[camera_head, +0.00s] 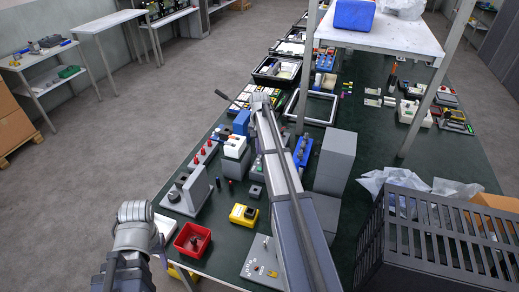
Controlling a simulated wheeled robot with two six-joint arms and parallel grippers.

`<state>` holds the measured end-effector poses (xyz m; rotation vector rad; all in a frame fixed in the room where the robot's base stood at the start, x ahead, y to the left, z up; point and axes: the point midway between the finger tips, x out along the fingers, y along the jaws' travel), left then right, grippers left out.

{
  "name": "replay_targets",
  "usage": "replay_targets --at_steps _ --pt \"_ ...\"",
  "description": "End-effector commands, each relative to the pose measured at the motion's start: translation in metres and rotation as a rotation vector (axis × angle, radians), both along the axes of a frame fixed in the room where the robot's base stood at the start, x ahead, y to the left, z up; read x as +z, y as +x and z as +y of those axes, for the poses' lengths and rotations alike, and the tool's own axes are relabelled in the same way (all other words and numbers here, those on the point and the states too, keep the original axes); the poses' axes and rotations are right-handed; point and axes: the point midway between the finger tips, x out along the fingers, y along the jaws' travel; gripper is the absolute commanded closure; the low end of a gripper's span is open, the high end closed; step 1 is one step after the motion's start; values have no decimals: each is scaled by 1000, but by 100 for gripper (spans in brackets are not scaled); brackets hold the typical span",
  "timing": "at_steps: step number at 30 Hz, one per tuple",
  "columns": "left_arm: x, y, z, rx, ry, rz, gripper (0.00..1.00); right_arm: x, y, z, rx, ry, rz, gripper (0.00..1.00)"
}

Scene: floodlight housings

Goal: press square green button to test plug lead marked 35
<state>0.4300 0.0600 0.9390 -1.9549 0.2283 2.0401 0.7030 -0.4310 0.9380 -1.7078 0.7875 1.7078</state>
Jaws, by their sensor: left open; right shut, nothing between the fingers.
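My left gripper (135,211) is at the end of the arm at lower left, left of the red bin; it is open, though its fingers are hard to make out. My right arm reaches far up the bench, and my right gripper (259,101) is small at its end, shut and empty, near a blue block (241,122). A white device with a red part (235,146) stands on a grey block left of that arm. A strip with red knobs (203,153) lies left of it. I cannot make out a square green button or a lead marked 35; markings are too small.
The dark green bench (226,258) carries a red bin (192,239), a yellow and black box (243,214), a grey plate with yellow parts (262,266) and a tall grey block (335,161). A black slatted crate (435,240) fills the lower right. A white shelf (385,33) stands above.

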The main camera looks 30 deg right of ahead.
Motion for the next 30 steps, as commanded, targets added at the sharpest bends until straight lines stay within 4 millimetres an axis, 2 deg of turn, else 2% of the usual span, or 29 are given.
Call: replay_targets --at_steps 1,15,21,30 --pt "-15 0 0 0 0 0 49 -15 0 0 0 0 0 100" --pt "-78 0 0 0 0 0 49 -78 0 0 0 0 0 100" --pt "-88 0 0 0 0 0 49 -88 0 0 0 0 0 100" --pt "-87 0 0 0 0 0 49 -87 0 0 0 0 0 100"
